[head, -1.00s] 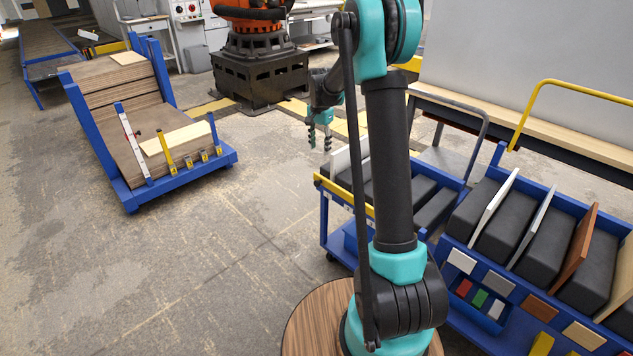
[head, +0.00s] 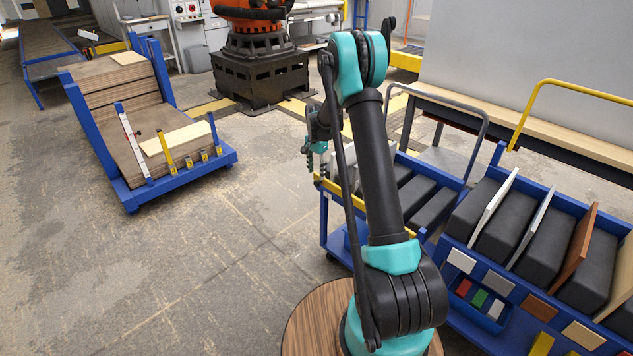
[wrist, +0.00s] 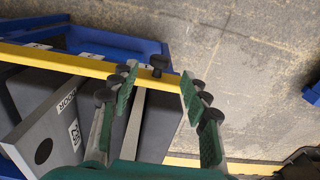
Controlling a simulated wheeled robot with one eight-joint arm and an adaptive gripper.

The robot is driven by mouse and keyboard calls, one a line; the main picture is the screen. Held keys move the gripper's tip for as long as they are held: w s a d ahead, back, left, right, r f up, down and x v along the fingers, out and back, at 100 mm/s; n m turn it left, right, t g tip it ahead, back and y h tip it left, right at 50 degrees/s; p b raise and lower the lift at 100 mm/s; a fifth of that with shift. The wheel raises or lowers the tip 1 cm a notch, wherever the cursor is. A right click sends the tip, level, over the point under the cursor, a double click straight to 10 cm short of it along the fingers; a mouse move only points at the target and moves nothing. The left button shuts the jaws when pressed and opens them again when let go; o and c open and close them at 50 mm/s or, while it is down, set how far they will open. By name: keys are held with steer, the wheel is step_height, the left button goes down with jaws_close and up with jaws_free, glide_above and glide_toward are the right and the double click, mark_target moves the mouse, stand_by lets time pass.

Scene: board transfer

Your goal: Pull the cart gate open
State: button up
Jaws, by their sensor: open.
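The cart gate is a yellow bar (head: 345,196) along the near top edge of the blue cart (head: 324,225). It lies across the cart's end in the wrist view (wrist: 62,61). A black knob (wrist: 157,64) stands on the bar. My gripper (head: 316,160) is at the cart's left corner, partly behind my arm. In the wrist view my gripper (wrist: 159,78) is open, its green-padded fingers apart with the knob between their tips in the picture. I cannot tell how far the tips are from it. The gate looks shut along the cart edge.
A grey board with a printed label (wrist: 48,115) stands in the cart close to my fingers. A second blue cart (head: 520,300) with upright boards stands at right. A blue rack of boards (head: 130,200) is at left. The floor (head: 230,270) between is clear.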

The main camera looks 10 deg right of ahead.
steer(key=shift+f, duration=2.7)
steer(key=shift+c, duration=0.5)
jaws_close()
